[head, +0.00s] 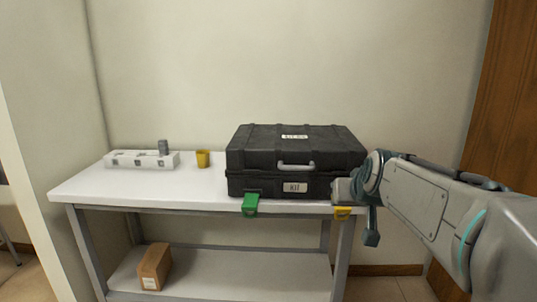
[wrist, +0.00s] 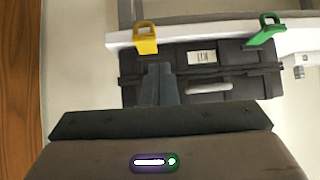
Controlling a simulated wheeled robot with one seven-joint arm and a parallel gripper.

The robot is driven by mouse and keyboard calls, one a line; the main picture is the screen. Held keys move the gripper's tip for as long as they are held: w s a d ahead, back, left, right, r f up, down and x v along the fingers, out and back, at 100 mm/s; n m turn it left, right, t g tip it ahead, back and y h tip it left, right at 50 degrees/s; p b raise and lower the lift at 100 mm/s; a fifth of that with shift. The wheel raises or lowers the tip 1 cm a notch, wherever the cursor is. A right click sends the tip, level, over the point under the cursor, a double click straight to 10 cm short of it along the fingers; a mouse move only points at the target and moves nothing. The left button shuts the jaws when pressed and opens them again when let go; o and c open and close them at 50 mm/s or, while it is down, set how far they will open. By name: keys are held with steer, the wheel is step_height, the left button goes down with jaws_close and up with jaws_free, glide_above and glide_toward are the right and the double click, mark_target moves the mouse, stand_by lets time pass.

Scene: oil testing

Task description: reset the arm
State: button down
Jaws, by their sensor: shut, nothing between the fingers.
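My gripper (head: 371,238) is at the right of the head view, in front of the table's right front corner and pointing down. It is shut and empty. In the wrist view my gripper's fingers (wrist: 159,70) are together, in front of the black case. The black case (head: 295,150) is closed on the table, with a grey handle and a "KIT" label on its front; it also shows upside down in the wrist view (wrist: 240,86). A green latch (head: 250,204) and a yellow latch (head: 342,212) hang at the table's front edge below the case.
The white table (head: 140,187) has a low shelf with a brown box (head: 154,266). A white rack (head: 142,160) with a grey piece (head: 163,147) and a yellow cup (head: 203,158) stand at the back left. The table's front left is clear. A wooden door (head: 500,130) is at right.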

steer(key=s+a+r+g+p, duration=0.1)
steer(key=s+r+g+p, duration=0.1)
steer(key=s+r+p, duration=0.2)
steer(key=s+a+r+g+p, duration=0.1)
steer(key=s+r+p, duration=0.4)
steer(key=s+p, duration=0.5)
steer(key=s+a+r+g+p, duration=0.1)
steer(key=s+r+g+p, duration=0.2)
steer(key=s+p, duration=0.4)
steer(key=r+p, duration=0.1)
steer(key=p, duration=0.5)
steer(key=shift+s+r+g, duration=0.25)
steer(key=shift+g, duration=0.15)
steer(key=c, duration=2)
jaws_free()
steer(key=shift+s+p, duration=0.25)
steer(key=shift+p, duration=0.2)
steer(key=o, duration=0.6)
steer(key=shift+s+f, duration=0.1)
steer(key=shift+s, duration=0.05)
steer(key=shift+s, duration=0.1)
